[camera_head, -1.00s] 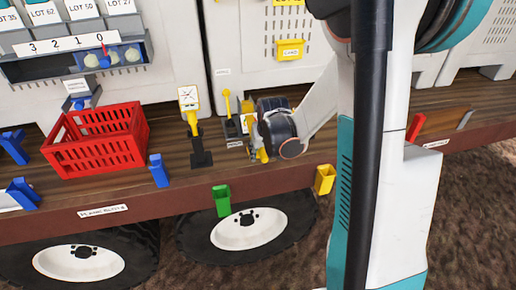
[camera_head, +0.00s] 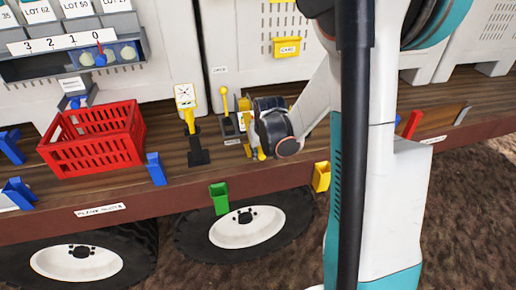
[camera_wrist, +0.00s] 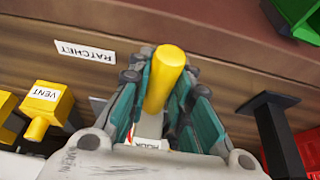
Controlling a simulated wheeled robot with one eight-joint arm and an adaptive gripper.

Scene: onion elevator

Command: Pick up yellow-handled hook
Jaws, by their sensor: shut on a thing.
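The yellow handle (camera_wrist: 165,75) of the hook stands between the two finger pads in the wrist view, its rounded end toward the camera top. My gripper (camera_wrist: 160,95) is shut around it. A white label that seems to read HOOK (camera_wrist: 152,144) is partly hidden below the handle. In the head view my gripper (camera_head: 247,138) is low over the wooden deck, beside the yellow lever on the dark base. The hook itself is mostly hidden there, and I cannot tell whether it touches the deck.
A yellow VENT piece (camera_wrist: 48,105) and a RATCHET label (camera_wrist: 85,51) are left in the wrist view; a dark post (camera_wrist: 275,130) is right. In the head view, a red crate (camera_head: 92,140), a yellow lever (camera_head: 224,100) and a green holder (camera_head: 219,198) are nearby.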

